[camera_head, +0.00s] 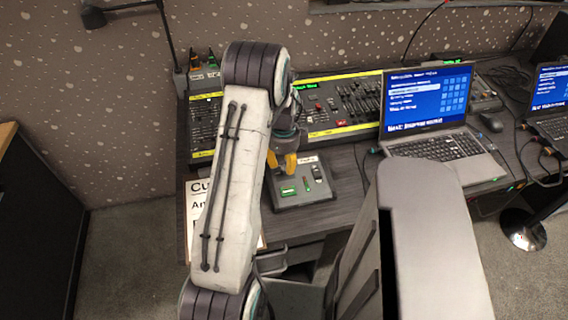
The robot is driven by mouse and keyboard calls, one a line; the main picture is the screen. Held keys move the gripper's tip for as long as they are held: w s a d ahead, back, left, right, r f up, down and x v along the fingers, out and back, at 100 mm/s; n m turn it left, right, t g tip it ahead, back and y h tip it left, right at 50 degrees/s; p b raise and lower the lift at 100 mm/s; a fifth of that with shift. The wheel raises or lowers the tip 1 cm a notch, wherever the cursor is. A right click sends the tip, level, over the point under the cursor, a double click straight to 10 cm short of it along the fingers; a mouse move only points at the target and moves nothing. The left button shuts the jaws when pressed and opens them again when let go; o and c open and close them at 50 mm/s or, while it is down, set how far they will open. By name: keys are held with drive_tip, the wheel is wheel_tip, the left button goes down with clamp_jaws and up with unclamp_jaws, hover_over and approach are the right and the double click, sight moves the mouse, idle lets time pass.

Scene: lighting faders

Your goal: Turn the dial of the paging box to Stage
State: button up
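A small grey control box (318,192), likely the paging box, sits at the front edge of the desk, with green-lit parts and a dark knob or lever on its right. Its labels are too small to read. My gripper (281,162) is over the box's back left part, with its yellow fingers pointing down. The two fingers look slightly apart, but whether they hold anything is unclear. I cannot make out the dial for certain; the fingers and my arm hide part of the box.
A long lighting desk with faders (350,105) stands behind the box. An open laptop (430,105) is to the right, with a mouse (491,122) beside it. A lamp (95,16) stands at the back left.

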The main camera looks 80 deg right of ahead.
drive_tip(key=shift+f+p, duration=0.85)
drive_tip(key=shift+f, duration=0.45)
clamp_jaws()
